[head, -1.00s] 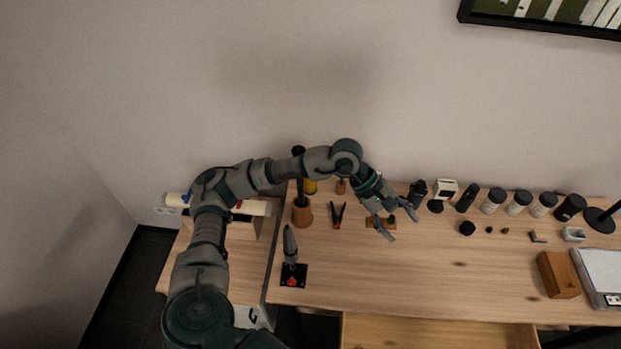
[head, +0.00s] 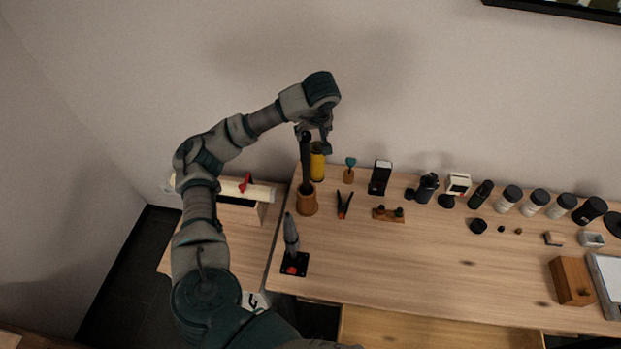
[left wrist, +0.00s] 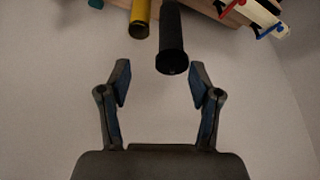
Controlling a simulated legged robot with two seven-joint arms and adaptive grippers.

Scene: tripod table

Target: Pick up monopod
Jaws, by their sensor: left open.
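The monopod appears to be the long black rod (head: 306,158) standing upright in a brown wooden holder (head: 307,201) at the table's left end. Its dark round end (left wrist: 172,50) also shows in the left wrist view, just ahead of the fingertips and slightly right of the middle. My left gripper (head: 314,140) is open and empty, pointing down close to the rod's top. In the left wrist view the two fingers (left wrist: 160,72) are apart with the rod's end near the gap. I cannot tell whether they touch it. My right gripper is not in view.
A yellow cylinder (head: 317,162) stands right behind the rod, close to the gripper. A clamp (head: 345,205) and a grey device on a black base (head: 292,243) are nearby. Several bottles and small items line the back right. The table's (head: 430,265) front middle is clear.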

